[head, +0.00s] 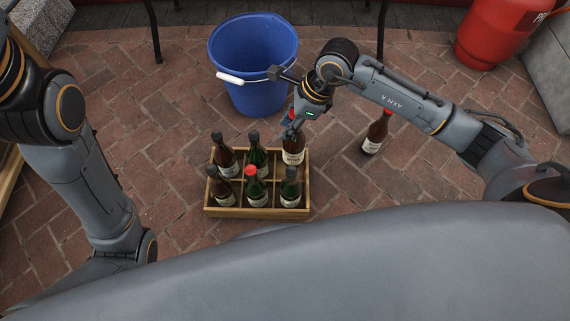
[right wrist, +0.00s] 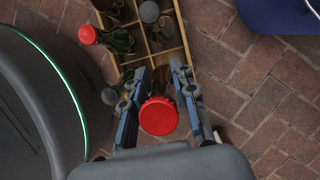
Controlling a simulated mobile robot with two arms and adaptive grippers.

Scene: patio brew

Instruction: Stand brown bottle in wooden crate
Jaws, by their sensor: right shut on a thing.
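The brown bottle (head: 293,147) has a red cap and a pale label and is upright at the back right compartment of the wooden crate (head: 262,213). My right gripper (head: 290,132) is shut on its upper part. In the right wrist view, its red cap (right wrist: 158,116) lies between the fingers (right wrist: 160,100). The lower end of the bottle is hidden, so I cannot tell whether it rests on the crate floor. Bottles stand in the crate's other compartments, including a red-capped one (head: 251,188) front middle. My left arm shows at the left, but its gripper is out of view.
Another brown bottle (head: 375,136) with a red cap stands on the brick paving right of the crate. A blue bucket (head: 254,65) stands behind the crate, close to my right gripper. A red gas cylinder (head: 492,32) is at the back right. Paving left of the crate is clear.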

